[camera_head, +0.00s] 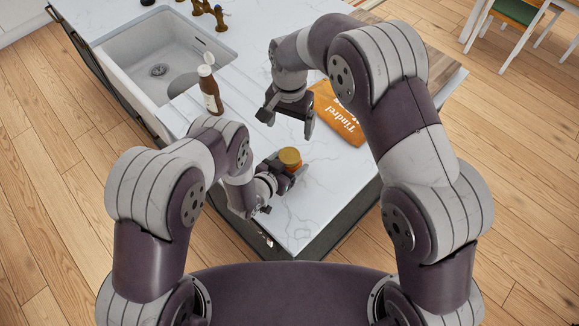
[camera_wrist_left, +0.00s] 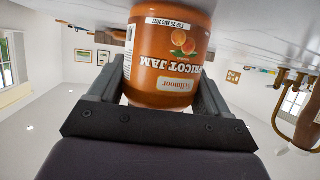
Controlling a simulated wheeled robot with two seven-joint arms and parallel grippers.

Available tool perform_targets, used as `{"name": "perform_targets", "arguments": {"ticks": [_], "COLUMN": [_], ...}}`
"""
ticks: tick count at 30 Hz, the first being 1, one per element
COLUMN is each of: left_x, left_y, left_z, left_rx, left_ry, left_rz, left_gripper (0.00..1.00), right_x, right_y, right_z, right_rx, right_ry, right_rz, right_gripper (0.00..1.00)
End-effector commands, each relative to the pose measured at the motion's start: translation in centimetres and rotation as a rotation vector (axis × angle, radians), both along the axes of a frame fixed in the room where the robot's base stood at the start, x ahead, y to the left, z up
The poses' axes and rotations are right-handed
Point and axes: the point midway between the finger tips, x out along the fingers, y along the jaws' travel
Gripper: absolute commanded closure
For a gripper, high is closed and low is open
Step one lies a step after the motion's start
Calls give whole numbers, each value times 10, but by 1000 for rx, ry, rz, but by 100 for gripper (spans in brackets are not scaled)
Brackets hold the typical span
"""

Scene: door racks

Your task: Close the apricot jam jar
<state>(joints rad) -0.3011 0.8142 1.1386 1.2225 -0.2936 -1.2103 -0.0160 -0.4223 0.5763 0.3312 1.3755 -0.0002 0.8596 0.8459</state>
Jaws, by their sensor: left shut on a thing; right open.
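The apricot jam jar (camera_head: 290,156) is on the white counter near its front corner, with a golden-orange top facing up. In the left wrist view the jar (camera_wrist_left: 168,55) shows upside down, with its orange label between my fingers. My left gripper (camera_head: 286,170) is shut on the jar from the near side. I cannot tell whether a separate lid is on the jar. My right gripper (camera_head: 289,122) is open and empty, pointing down above the counter, just beyond the jar.
A brown bottle (camera_head: 211,94) with a white flip cap stands left of my right gripper. An orange packet (camera_head: 338,115) lies to the right. A sink (camera_head: 160,55) is at the back left. The counter (camera_head: 305,200) around the jar is mostly clear, with its edge close by.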

Motion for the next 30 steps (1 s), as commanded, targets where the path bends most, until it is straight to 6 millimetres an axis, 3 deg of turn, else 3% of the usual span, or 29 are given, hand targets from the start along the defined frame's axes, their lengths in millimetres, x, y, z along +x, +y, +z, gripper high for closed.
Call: {"name": "perform_targets", "arguments": {"ticks": [3,4,6,17,30], "left_x": [0,0,0,-8,-80], "left_y": [0,0,0,6,55], "left_z": [0,0,0,3,39], "left_rx": [0,0,0,-1,-1], "left_ry": [0,0,0,1,0], "left_rz": [0,0,0,0,4], "left_gripper": [100,19,0,0,0], "right_x": [0,0,0,0,0], "right_y": [0,0,0,0,0], "right_z": [0,0,0,-4,-23], "right_rx": [0,0,0,0,0], "right_ry": [0,0,0,0,0], "right_rz": [0,0,0,0,0], "right_gripper": [8,8,8,8,8]}}
